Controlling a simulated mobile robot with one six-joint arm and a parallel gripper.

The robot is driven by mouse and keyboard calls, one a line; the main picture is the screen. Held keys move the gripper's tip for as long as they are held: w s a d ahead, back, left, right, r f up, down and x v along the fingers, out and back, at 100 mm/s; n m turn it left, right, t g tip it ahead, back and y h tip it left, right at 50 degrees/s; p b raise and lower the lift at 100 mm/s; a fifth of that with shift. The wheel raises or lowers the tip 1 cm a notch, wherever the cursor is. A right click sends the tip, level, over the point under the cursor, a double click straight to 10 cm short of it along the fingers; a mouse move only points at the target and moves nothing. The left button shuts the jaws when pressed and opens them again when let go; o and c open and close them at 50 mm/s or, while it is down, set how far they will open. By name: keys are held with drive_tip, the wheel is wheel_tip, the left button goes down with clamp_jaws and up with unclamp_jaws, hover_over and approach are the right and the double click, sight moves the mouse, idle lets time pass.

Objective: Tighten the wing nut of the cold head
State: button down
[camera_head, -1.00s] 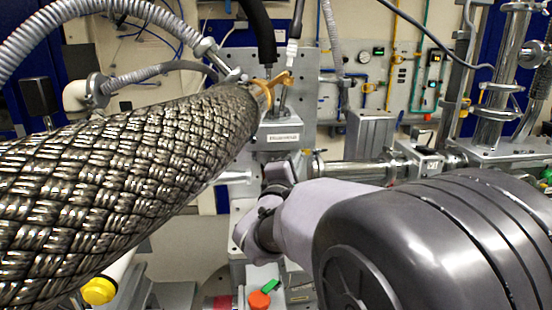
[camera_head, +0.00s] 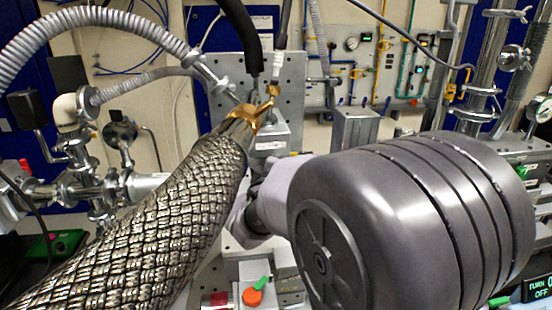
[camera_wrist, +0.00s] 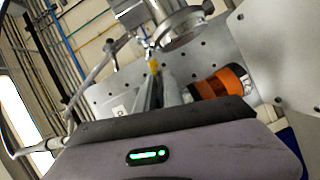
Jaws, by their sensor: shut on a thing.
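A small yellow wing nut (camera_wrist: 153,66) shows in the wrist view at the tips of my gripper (camera_wrist: 157,76). The two grey fingers are close together, shut on it. The metal round body of the cold head (camera_wrist: 178,25) is just above it in that view. In the head view, my grey arm reaches in from the right and hides the fingertips. A brass clamp (camera_head: 244,115) with a wing-like part sits at the far end of a braided metal hose. I cannot tell whether this clamp belongs to the wing nut.
The thick braided hose (camera_head: 150,220) fills the lower left of the head view, close to my arm. A ribbed hose (camera_head: 110,18) arches above. Steel vacuum pipes (camera_head: 100,190) stand at left. An orange-banded cylinder (camera_wrist: 225,82) lies right of the fingers.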

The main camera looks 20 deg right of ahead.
idle(0.4)
drive_tip(key=c, duration=1.6)
unclamp_jaws()
drive_tip(key=shift+c, duration=0.2)
drive_tip(key=shift+r, duration=0.1)
